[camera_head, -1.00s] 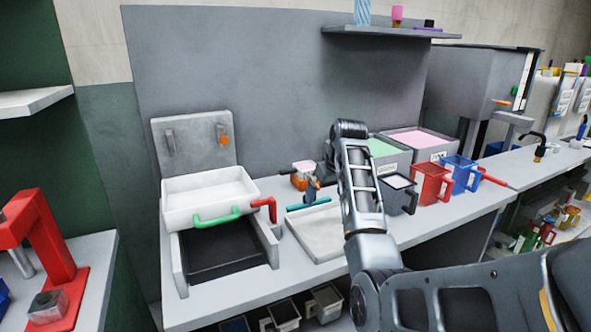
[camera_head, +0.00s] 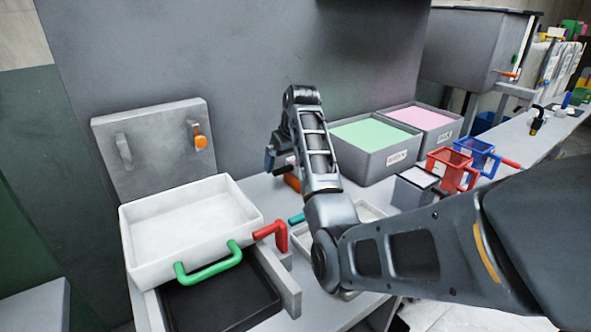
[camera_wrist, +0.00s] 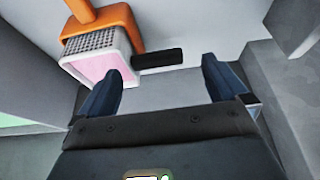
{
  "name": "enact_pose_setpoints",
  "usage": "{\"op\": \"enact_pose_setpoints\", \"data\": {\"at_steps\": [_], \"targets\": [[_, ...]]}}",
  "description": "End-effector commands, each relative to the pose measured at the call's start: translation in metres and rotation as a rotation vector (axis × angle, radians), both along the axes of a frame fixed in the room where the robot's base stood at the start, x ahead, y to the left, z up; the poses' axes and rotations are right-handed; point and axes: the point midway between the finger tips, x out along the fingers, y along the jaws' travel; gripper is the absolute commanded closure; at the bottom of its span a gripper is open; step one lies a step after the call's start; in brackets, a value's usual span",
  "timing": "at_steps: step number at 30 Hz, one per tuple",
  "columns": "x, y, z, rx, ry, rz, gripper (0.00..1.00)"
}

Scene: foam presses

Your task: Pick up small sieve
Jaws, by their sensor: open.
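The small sieve (camera_wrist: 98,66) shows in the wrist view as a square white frame with grey mesh and a pink inside. It sits at an orange stand (camera_wrist: 122,20). Its short black handle (camera_wrist: 157,58) points right, between and just beyond my fingertips. My gripper (camera_wrist: 163,68) is open and empty, with one blue-grey finger on each side of the handle's line. I cannot tell whether the left finger touches the frame. In the head view my arm hides most of the sieve; part of the orange stand (camera_head: 292,183) shows beside my wrist.
A bin of green material (camera_head: 372,160) and a bin of pink material (camera_head: 440,138) stand behind at right. Red (camera_head: 447,168) and blue (camera_head: 479,160) containers stand right of my arm.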

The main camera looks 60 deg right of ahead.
Motion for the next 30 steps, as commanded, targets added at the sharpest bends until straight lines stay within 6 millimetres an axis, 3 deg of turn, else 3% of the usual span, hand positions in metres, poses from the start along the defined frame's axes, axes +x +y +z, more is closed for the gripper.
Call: {"op": "enact_pose_setpoints", "data": {"at_steps": [15,25,30], "targets": [[0.019,-0.019,-0.053,0.003,0.002,0.001,0.0],[0.022,-0.021,-0.061,0.0,0.0,-0.001,0.0],[0.022,-0.021,-0.061,0.0,0.0,-0.001,0.14]]}}
